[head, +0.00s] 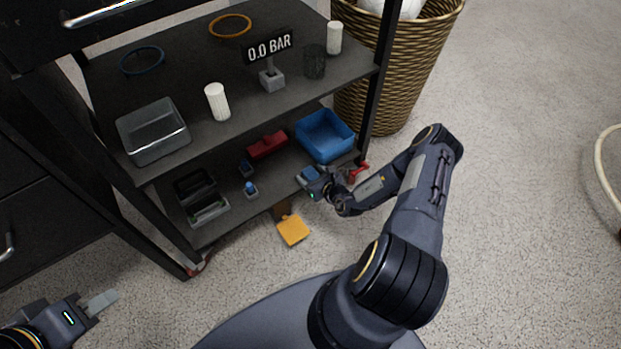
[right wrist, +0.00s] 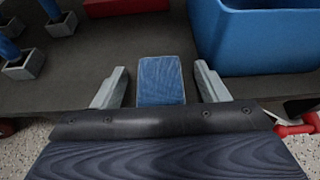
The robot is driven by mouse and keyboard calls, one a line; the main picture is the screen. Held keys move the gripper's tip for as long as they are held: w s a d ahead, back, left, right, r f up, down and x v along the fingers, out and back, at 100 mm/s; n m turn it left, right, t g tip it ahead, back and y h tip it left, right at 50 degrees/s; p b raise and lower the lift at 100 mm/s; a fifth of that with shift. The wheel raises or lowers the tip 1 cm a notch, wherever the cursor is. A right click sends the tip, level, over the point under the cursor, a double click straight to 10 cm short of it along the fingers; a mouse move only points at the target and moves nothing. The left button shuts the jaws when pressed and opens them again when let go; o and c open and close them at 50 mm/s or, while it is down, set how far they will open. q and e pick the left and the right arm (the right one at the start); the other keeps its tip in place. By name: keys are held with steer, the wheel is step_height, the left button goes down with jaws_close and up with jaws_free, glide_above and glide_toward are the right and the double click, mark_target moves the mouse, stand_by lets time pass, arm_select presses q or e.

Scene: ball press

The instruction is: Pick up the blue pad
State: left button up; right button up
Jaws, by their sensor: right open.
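The blue pad (right wrist: 161,82) is a small flat block with a streaked blue top, near the front edge of the lower shelf (right wrist: 120,60). In the right wrist view it lies between the two grey fingers of my right gripper (right wrist: 162,86), with a gap on each side. The gripper is open around it. In the head view my right gripper (head: 309,181) reaches in at the shelf's front edge, and the pad (head: 312,172) shows at its tip. My left gripper (head: 100,303) is far away at the lower left, above the floor; whether its fingers are apart is unclear.
A blue bin (head: 325,136) stands just behind the pad, with a red block (head: 267,146) to its left. A red valve-like part (head: 357,172) is close to the right gripper. An orange pedal (head: 293,230) projects below. The upper shelf (head: 185,65) overhangs.

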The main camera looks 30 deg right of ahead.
steer(key=shift+w+f, duration=0.15)
steer(key=shift+w, duration=0.25)
steer(key=shift+c, duration=0.2)
steer(key=c, duration=1.1)
